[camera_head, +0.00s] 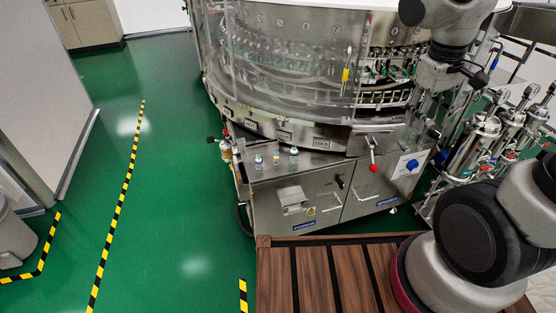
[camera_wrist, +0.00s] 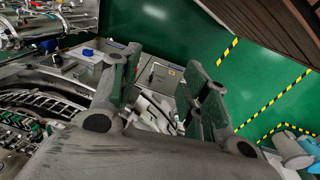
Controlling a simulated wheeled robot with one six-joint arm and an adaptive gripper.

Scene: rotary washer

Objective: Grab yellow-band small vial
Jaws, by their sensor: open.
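Several small vials stand upright on the steel ledge (camera_head: 310,163) at the front of the rotary washer in the head view. The middle one (camera_head: 276,159) seems to have a yellowish band, but it is too small to be sure. Another vial (camera_head: 259,162) is to its left and one (camera_head: 293,156) to its right. My gripper (camera_wrist: 160,62) is open and empty in the wrist view, its fingers spread apart. In the head view it hangs at upper right, well away from the vials. I cannot make out the vials in the wrist view.
The washer's clear guard (camera_head: 290,50) rises behind the ledge. A red-knobbed lever (camera_head: 373,160) sticks out to the right. Steel canisters (camera_head: 478,135) stand farther right. Green floor (camera_head: 180,215) is open at left.

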